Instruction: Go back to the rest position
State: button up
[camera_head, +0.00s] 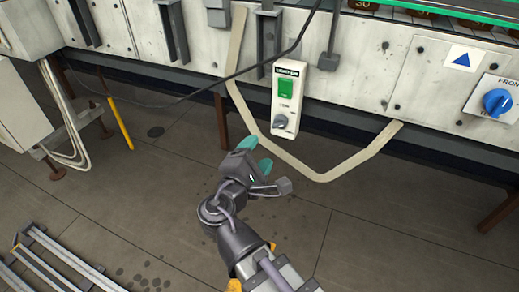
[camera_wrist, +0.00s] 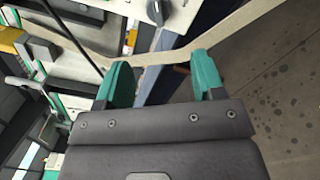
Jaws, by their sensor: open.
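My gripper (camera_head: 256,155) has teal fingertips and hangs over the grey floor in the head view, in front of the machine wall. In the wrist view its two teal fingers (camera_wrist: 163,78) stand apart with nothing held between them. A white control box (camera_head: 289,98) with a green button (camera_head: 286,89) and a grey knob is mounted on the wall, up and to the right of my gripper in the head view. My gripper appears apart from it. The dark knob (camera_wrist: 159,11) also shows at the top of the wrist view.
A blue rotary switch (camera_head: 497,102) sits on the wall at right. Metal rails (camera_head: 55,262) lie at lower left, a yellow post (camera_head: 121,124) stands at left. Open floor (camera_head: 400,235) lies at lower right.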

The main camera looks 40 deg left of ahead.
jog(key=w+d+f+m+g+h, duration=0.4)
jog(key=d+f+m+g, duration=0.2)
jog(key=d+f+m, duration=0.3)
jog(key=w+d+f+m+g+h, duration=0.35)
jog(key=d+f+m+g, duration=0.3)
jog(key=d, duration=0.45)
jog(key=w+d+f+m+g+y, duration=0.1)
jog(key=w+d+m+g+y, duration=0.15)
jog(key=d+m, duration=0.75)
jog(key=w+d+f+m+g+y, duration=0.1)
jog(key=w+d+m+g, duration=0.15)
jog(key=d, duration=1.65)
notch_tip(320, 180, up, 37)
jog(key=a+n+p, duration=0.1)
jog(key=p, duration=3.6)
jog(key=shift+a+r, duration=0.15)
